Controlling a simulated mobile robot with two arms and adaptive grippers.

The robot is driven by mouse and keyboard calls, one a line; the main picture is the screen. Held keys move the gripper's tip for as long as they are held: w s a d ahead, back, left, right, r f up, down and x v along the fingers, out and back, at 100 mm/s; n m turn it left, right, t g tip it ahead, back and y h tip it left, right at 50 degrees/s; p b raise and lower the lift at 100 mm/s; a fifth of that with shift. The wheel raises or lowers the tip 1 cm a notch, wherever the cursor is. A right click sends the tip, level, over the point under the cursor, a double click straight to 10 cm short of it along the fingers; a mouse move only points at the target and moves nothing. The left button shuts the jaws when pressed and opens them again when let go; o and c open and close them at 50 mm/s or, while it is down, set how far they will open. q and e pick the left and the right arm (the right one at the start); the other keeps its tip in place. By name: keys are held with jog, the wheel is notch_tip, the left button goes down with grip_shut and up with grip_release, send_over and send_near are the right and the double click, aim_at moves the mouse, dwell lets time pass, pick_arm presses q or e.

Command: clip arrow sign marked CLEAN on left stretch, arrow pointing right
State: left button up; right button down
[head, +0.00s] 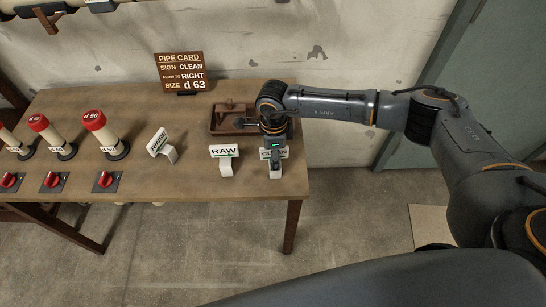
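The CLEAN arrow sign (264,154) stands on the wooden table near its right end, on a white clip foot. My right gripper (273,151) comes down over the sign from above and covers part of its face. Its fingers are hard to make out, so I cannot tell whether they hold the sign. The sign's arrow direction is not readable. The pipe (65,12) runs along the wall at the upper left, only partly in view. My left gripper is not in view.
The table (200,187) also holds a RAW sign (224,151), a tilted sign (158,143), a brown tray (226,122), red-capped posts (103,130) and red knobs (104,179). The pipe card (181,72) reads CLEAN, flow to RIGHT, size d 63.

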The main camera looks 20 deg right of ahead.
jog(key=shift+r+p, duration=1.8)
jog(key=shift+r, duration=1.6)
